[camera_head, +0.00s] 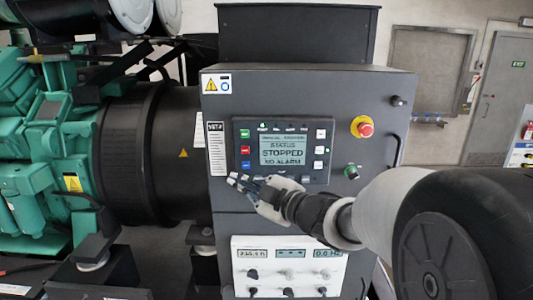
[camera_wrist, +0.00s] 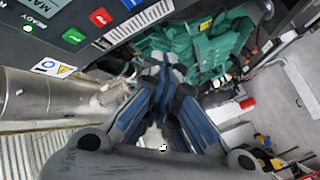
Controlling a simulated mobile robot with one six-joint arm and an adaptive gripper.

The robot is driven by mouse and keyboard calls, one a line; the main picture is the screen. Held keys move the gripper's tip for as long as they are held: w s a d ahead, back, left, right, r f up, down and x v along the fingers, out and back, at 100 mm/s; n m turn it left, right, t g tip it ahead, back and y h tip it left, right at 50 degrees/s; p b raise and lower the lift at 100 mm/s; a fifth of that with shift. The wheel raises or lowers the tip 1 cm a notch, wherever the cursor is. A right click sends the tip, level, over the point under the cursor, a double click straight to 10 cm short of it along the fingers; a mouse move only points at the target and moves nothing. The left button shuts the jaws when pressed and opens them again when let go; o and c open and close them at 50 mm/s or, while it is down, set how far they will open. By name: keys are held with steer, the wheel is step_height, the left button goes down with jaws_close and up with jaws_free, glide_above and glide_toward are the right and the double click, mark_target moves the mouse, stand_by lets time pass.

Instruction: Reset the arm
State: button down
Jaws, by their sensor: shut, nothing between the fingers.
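My gripper (camera_head: 236,181) is in front of the dark genset control cabinet, just below the left part of the control panel (camera_head: 283,148). Its fingers are shut with nothing between them and point left. In the wrist view my gripper (camera_wrist: 163,62) shows with its blue-grey fingers together at the tips. My arm comes in from the lower right in the head view. The panel screen reads STOPPED and NO ALARM. I cannot tell whether the fingers touch the panel.
A red emergency stop button (camera_head: 365,129) and a green-ringed switch (camera_head: 351,171) are on the cabinet right of the panel. A white meter panel (camera_head: 287,267) is below. The green engine (camera_head: 45,150) stands left. A grey door (camera_head: 497,105) is at the back right.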

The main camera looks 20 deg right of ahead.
steer(key=shift+d, duration=0.1)
steer(key=s+d+f+m+g+h+b, duration=0.2)
steer(key=s+d+f+m+h+b, duration=0.25)
steer(key=s+f+m+b, duration=0.2)
steer(key=s+d+f+m+g+h+b, duration=0.1)
steer(key=s+d+f+m+h+b, duration=0.2)
steer(key=s+f+m+h+b, duration=0.3)
steer(key=s+a+f+m+g+y+b, duration=0.1)
steer(key=s+a+f+g+b, duration=0.1)
steer(key=s+f, duration=0.7)
steer(key=s+a+f+m+g+y+b, duration=0.1)
steer(key=s+a+f+m+g+b, duration=0.1)
steer(key=s+f, duration=0.7)
steer(key=s+a+g+b, duration=0.1)
steer(key=s+a+g, duration=0.1)
steer(key=g, duration=0.1)
steer(key=shift+s+a+g+b, duration=0.3)
steer(key=shift+s+a, duration=0.1)
